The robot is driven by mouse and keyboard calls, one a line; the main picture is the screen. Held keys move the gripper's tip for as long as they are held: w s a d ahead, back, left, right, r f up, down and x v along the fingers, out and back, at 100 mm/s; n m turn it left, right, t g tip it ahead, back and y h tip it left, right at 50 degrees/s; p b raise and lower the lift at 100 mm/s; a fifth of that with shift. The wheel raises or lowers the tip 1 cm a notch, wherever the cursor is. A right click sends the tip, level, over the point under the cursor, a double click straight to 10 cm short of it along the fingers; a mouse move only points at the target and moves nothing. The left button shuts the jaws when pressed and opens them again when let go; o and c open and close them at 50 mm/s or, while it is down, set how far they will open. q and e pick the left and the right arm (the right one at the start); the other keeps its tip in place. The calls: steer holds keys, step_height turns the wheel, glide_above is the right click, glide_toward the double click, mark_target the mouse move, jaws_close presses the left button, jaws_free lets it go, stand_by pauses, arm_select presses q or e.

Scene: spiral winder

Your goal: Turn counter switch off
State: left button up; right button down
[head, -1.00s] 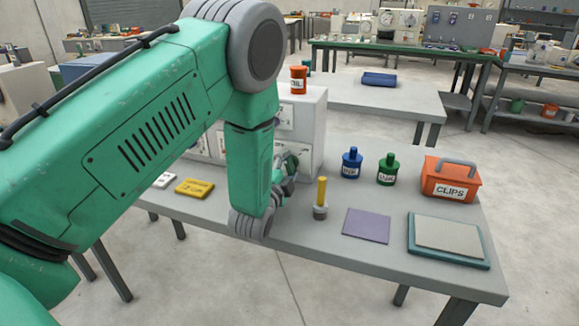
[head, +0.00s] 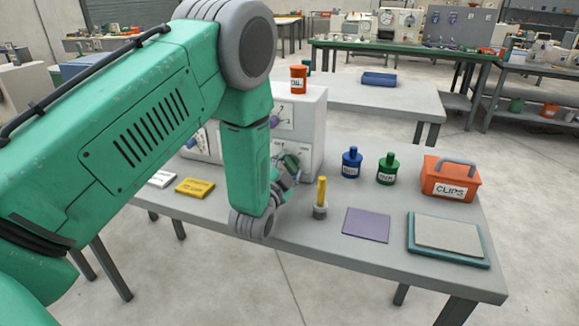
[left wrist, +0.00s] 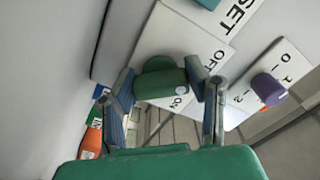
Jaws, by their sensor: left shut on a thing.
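The counter switch is a green knob (left wrist: 158,82) on a white plate (left wrist: 190,45) lettered OFF and ON in the left wrist view. A pale mark shows at the knob's lower right, close to the ON lettering. My left gripper (left wrist: 165,95) is shut on the knob, with one finger on each side of it. In the head view this gripper (head: 289,172) is at the lower front of the white winder housing (head: 312,105), and the arm hides part of that front. My right gripper is not in view.
A purple knob (left wrist: 268,88) on a numbered plate is right of the switch in the wrist view. A yellow-handled tool (head: 321,198) stands close to my left gripper. Blue (head: 352,164) and green (head: 387,170) bottles and an orange clips box (head: 450,182) stand further right.

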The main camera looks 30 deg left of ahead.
arm_select(q)
steer(key=shift+s+a+f, duration=0.1)
steer(key=shift+s+f, duration=0.05)
steer(key=shift+f, duration=0.25)
steer(key=o, duration=1.2)
steer(key=shift+c, duration=0.2)
steer(key=shift+a, duration=0.1)
steer(key=shift+r, duration=0.1)
steer(key=v, duration=1.1)
steer(key=shift+s, duration=0.4)
